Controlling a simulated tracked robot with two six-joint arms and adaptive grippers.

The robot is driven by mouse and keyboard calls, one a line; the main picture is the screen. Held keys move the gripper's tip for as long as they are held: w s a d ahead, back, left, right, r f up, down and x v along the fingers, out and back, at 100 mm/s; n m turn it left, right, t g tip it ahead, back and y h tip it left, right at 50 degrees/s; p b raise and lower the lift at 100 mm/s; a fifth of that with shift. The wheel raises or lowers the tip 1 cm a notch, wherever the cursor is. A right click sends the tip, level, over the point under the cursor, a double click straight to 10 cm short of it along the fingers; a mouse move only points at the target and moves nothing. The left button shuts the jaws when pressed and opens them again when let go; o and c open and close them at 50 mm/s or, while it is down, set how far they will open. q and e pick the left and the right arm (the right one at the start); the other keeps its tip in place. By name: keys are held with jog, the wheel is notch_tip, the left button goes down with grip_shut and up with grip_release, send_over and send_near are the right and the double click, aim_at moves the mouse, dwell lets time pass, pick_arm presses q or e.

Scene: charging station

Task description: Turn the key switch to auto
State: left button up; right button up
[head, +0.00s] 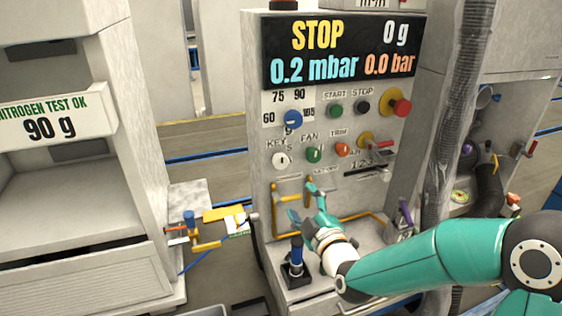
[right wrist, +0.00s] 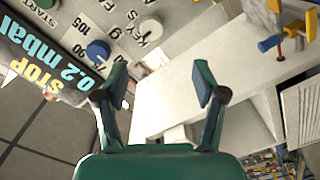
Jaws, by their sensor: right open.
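The key switch (head: 280,160) is a round white knob under the KEY label at the lower left of the panel. It also shows at the top of the right wrist view (right wrist: 152,25), near the KEY lettering. Its exact pointer direction is too small to tell. My right gripper (head: 302,201) is open and empty, a little below and right of the key switch in the head view. In the right wrist view its two fingers (right wrist: 160,78) are spread, with nothing between them. My left gripper is not in view.
A blue dial (head: 292,119) and green FAN knob (head: 314,154) sit close to the key switch. Yellow rails (head: 352,217) stand below the panel. A blue-handled lever (head: 297,250) stands under my right gripper. A grey hose (head: 458,120) hangs at right.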

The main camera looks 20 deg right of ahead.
aim_at(282, 164)
jog(key=w+p, duration=0.2)
jog(key=w, duration=0.3)
jog(key=w+p, duration=0.2)
jog(key=w, duration=0.4)
jog(key=w+r+p, duration=0.1)
jog(key=w+p, duration=0.1)
jog(key=w, duration=0.4)
jog(key=shift+a, duration=0.15)
